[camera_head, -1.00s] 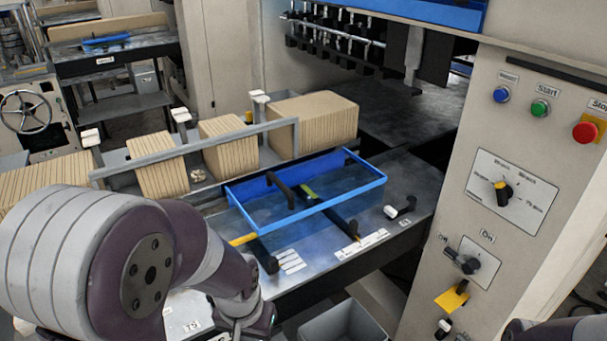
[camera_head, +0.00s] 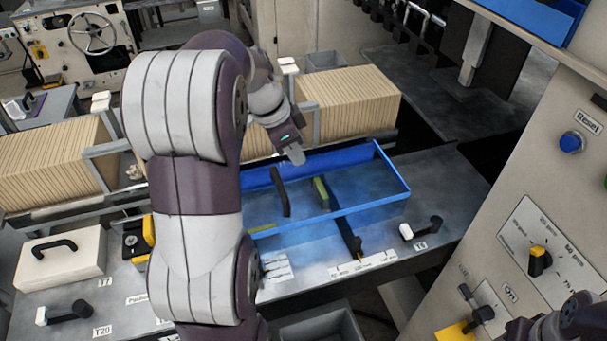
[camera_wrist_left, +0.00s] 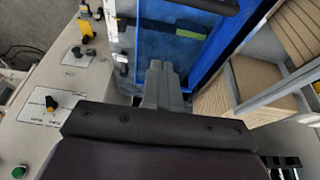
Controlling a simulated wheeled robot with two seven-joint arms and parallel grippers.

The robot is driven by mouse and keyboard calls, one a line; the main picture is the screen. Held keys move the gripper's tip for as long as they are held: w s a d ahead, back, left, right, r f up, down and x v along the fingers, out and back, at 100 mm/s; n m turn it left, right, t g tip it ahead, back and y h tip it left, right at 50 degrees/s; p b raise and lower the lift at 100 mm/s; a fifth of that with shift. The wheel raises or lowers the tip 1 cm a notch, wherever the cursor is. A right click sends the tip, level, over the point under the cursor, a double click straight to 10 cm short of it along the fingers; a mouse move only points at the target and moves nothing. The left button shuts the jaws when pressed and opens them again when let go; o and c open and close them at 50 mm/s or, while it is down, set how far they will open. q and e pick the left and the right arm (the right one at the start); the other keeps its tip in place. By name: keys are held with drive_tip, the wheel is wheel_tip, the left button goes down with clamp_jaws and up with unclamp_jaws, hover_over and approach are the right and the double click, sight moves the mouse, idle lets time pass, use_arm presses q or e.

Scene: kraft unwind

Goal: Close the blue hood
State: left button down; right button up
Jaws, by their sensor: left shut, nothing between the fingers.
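The blue hood (camera_head: 392,168) is a blue-framed, see-through cover over the grey worktop, with a black handle (camera_head: 280,191) inside its outline. I cannot tell how far it is raised. My left gripper (camera_head: 294,156) is shut and empty, above the hood's back edge, pointing down. In the left wrist view, the shut fingers (camera_wrist_left: 161,84) are beside the hood's blue rim (camera_wrist_left: 221,52), with the hood's blue panel (camera_wrist_left: 160,42) beyond them. Contact with the hood cannot be told. My left forearm hides the hood's left end in the head view. My right gripper is out of view.
Stacks of brown cardboard (camera_head: 347,101) stand behind the hood along a metal rail. A control panel (camera_head: 545,240) with knobs and buttons is at the right. A small black handle with a white end (camera_head: 421,229) sits on the worktop right of the hood.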

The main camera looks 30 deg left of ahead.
use_arm(q)
wheel_tip(320, 180, down, 2)
drive_tip(key=s+b, duration=0.2)
drive_tip(key=b, duration=0.6)
hover_over(292, 209)
drive_tip(key=w+d, duration=0.2)
drive_tip(key=w, duration=0.1)
wheel_tip(292, 209, down, 6)
drive_tip(key=shift+f, duration=0.15)
drive_tip(key=shift+w+d+f+p, duration=0.25)
drive_tip(key=shift+w+f+p, duration=0.05)
drive_tip(key=shift+f+p, duration=0.05)
drive_tip(key=s+a+p, duration=0.1)
drive_tip(key=s+a, duration=0.1)
drive_tip(key=s, duration=0.1)
drive_tip(key=shift+s+a+f+p, duration=0.1)
drive_tip(key=shift+a+f+p, duration=0.1)
drive_tip(key=shift+p, duration=0.2)
drive_tip(key=shift+s+a+f, duration=0.1)
drive_tip(key=shift+s+a, duration=0.05)
drive_tip(key=shift+s, duration=0.15)
drive_tip(key=shift+w+f, duration=0.2)
drive_tip(key=shift+w, duration=0.05)
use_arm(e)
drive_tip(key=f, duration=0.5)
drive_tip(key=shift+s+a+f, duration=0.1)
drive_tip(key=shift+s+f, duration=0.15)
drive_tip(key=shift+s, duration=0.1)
